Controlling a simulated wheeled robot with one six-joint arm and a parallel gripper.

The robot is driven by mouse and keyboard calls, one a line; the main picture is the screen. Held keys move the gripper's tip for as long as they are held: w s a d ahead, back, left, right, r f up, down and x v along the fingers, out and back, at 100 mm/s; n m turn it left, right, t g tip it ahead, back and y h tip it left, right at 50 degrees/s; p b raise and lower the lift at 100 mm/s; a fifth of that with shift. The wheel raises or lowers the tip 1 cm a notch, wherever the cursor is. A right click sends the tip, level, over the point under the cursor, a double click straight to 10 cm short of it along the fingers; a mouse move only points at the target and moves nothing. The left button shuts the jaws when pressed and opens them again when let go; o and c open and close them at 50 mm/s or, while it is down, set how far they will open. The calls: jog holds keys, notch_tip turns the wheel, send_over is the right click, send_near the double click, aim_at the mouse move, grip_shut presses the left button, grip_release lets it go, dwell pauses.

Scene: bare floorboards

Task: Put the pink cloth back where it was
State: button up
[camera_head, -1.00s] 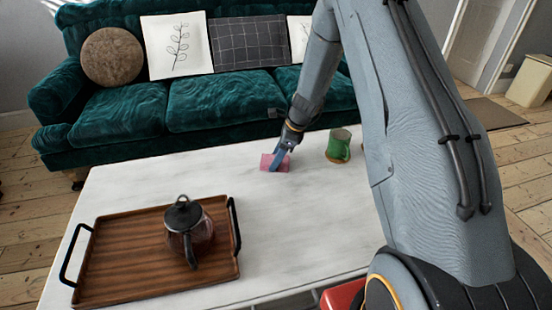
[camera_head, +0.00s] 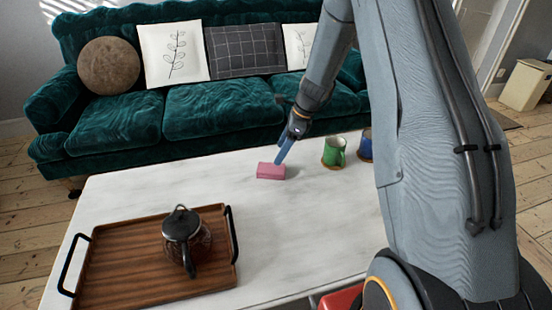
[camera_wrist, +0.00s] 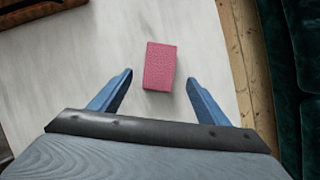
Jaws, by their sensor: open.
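The pink cloth (camera_head: 271,171) is a small folded block lying flat on the white table, towards its sofa side. It also shows in the wrist view (camera_wrist: 160,66), just beyond the fingertips and between their lines. My gripper (camera_head: 281,158) is at the cloth's upper right in the head view, a little above the table. In the wrist view my gripper (camera_wrist: 158,80) has its two blue fingers spread wide with nothing between them. The fingers look apart from the cloth.
The white table (camera_head: 130,190) holds a wooden tray (camera_head: 110,262) with a dark-lidded glass teapot (camera_head: 184,238) at the left. A green mug (camera_head: 334,152) and a blue mug (camera_head: 365,145) stand right of the cloth. A green sofa (camera_head: 210,115) runs behind. The table's middle is clear.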

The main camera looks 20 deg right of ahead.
jog(key=s+a+r+n+g+h, duration=0.1)
jog(key=s+a+r+n, duration=0.45)
jog(key=s+r, duration=0.25)
jog(key=s+a+r+n, duration=0.4)
jog(key=s+r+n, duration=0.2)
jog(key=s+r, duration=0.1)
jog(key=s+a+r+n+h, duration=0.1)
jog(key=s+r+n, duration=0.1)
jog(key=s+n, duration=0.4)
jog(key=s+a+r+n+h, duration=0.1)
jog(key=s+n, duration=0.6)
jog(key=s, duration=0.8)
jog(key=shift+s+a+r+g+h, duration=0.3)
jog(key=shift+s+r+g, duration=0.1)
jog(key=shift+r, duration=0.4)
jog(key=shift+w, duration=0.1)
